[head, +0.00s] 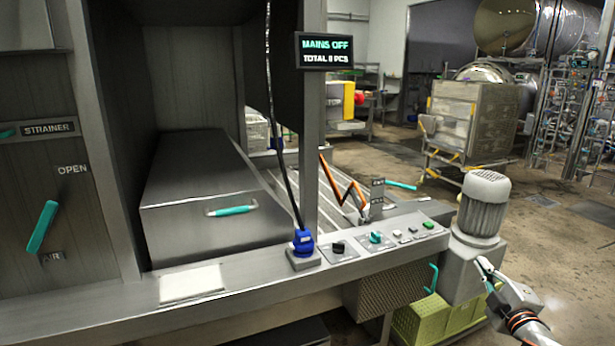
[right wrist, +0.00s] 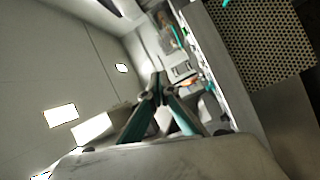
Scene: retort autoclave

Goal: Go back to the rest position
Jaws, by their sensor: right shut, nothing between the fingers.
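My right gripper (head: 484,266) shows at the lower right of the head view, in front of the grey motor (head: 485,205) and to the right of the control panel ledge. Its fingers are shut with nothing between them. In the right wrist view the shut fingertips (right wrist: 158,84) point up the picture, with the ceiling and walls behind them. I cannot tell whether the gripper touches the motor housing. My left gripper is in neither view.
The machine's control ledge (head: 358,243) carries knobs and a blue plug (head: 303,242). A teal handle (head: 432,277) and a yellow-green crate (head: 420,320) are below it. A display (head: 325,51) reads MAINS OFF. The floor (head: 560,240) at right is open.

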